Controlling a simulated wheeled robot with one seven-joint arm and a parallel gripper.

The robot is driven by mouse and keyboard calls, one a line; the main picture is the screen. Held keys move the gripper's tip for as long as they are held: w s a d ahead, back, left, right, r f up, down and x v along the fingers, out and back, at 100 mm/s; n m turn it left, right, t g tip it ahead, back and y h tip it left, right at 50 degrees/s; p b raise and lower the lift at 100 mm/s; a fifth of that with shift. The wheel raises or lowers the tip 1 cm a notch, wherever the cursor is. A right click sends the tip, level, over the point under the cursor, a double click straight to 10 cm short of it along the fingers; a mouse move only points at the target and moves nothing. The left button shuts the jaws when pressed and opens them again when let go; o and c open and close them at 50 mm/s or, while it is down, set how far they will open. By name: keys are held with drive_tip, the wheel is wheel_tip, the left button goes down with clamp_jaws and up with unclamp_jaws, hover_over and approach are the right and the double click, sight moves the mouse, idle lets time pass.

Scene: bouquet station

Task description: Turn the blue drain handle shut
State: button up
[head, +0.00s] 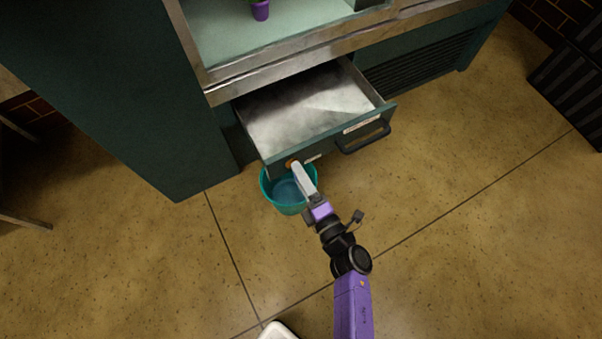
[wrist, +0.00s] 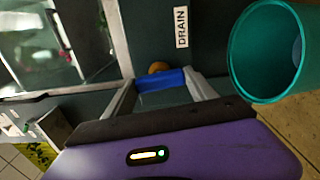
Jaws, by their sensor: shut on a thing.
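The blue drain handle (wrist: 161,83) shows in the wrist view between the two fingers of my gripper (wrist: 160,85). It sits in front of a round brass fitting (wrist: 158,67), beside a white label reading DRAIN (wrist: 181,27). Its long side lies across the label's line of text. My gripper is shut on the handle, a finger at each end. In the head view my gripper (head: 301,175) reaches the lower left of the open drawer's front (head: 328,140). The brass fitting shows there (head: 291,164), but my fingers hide the blue handle.
A teal bucket (head: 268,195) holding bluish liquid stands under the fitting, and shows close at the right in the wrist view (wrist: 238,52). The drawer's black pull handle (head: 364,139) sticks out to the right. Open floor lies around, with a dark ribbed bin (head: 572,85) far right.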

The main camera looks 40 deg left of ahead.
drive_tip(key=shift+m, duration=0.5)
drive_tip(key=o, duration=1.4)
drive_tip(key=shift+c, duration=0.2)
drive_tip(key=p+v, duration=0.3)
drive_tip(key=v, duration=0.4)
drive_tip(key=shift+s+d, duration=0.15)
drive_tip(key=shift+d, duration=0.2)
